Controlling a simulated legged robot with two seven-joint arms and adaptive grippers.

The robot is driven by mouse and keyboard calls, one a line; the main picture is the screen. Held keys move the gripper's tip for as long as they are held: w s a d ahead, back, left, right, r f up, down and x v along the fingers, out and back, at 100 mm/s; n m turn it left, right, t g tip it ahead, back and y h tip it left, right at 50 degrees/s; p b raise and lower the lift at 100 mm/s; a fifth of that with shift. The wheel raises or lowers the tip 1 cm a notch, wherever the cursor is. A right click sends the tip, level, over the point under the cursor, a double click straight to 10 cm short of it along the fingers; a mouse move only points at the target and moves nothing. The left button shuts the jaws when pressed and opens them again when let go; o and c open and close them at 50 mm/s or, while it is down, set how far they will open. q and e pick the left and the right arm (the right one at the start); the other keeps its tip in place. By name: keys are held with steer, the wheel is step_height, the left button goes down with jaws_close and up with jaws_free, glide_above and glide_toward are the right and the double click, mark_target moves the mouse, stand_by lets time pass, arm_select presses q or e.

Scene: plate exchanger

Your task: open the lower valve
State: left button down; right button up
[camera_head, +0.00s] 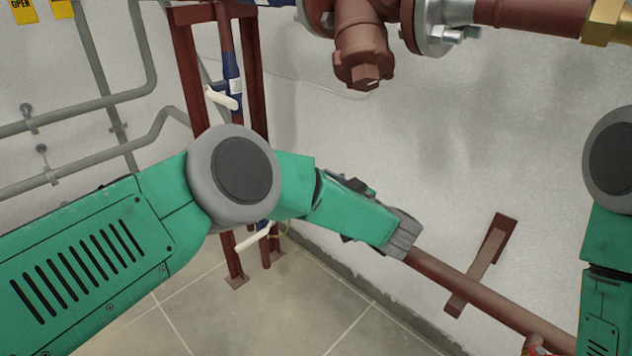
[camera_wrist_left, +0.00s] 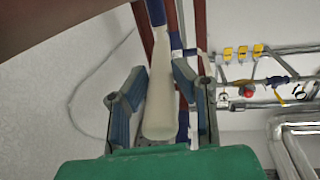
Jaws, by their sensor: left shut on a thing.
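There, a cream upper lever (camera_head: 221,98) shows on a blue valve above the arm, and a cream lower lever (camera_head: 252,240) points down-left below the arm. I cannot tell from the head view which lever is held. My right gripper is out of frame.
A red-brown post frame (camera_head: 187,65) stands behind my left arm. A red-brown pipe (camera_head: 465,284) runs low at the right, with a wall bracket (camera_head: 480,265). Flanged piping (camera_head: 362,45) hangs at the top. Grey pipes (camera_head: 88,117) line the left wall. Tiled floor (camera_head: 210,318) is clear.

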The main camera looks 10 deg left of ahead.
arm_select(q)
steer(key=shift+w+d, duration=0.15)
steer(key=shift+w, duration=0.05)
steer(key=shift+r, duration=0.1)
steer(key=c, duration=1.3)
jaws_free()
steer(key=shift+c, duration=0.2)
steer(key=v, duration=0.7)
steer(key=shift+d, duration=0.25)
